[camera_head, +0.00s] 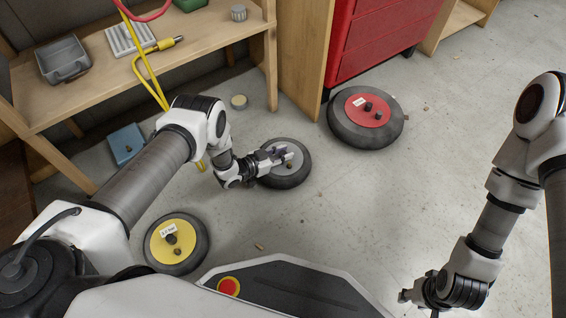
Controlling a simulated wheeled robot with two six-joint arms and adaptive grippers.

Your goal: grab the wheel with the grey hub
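The wheel with the grey hub (296,171) has a black tyre and lies flat on the concrete floor near the middle of the head view. My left gripper (279,155) is over the left part of its hub, with its fingers pointing right across it. The fingers look spread apart, but whether they touch the wheel cannot be told. The gripper and wrist hide part of the hub and the tyre's left side. My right gripper (418,297) is low at the right, far from the wheel, and its fingers are hard to make out.
A red-hub wheel (366,118) lies at the upper right and a yellow-hub wheel (176,243) at the lower left. A wooden shelf (97,64) and red cabinet (378,38) stand behind. A yellow hose (147,77) hangs near my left arm. The right floor is mostly clear.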

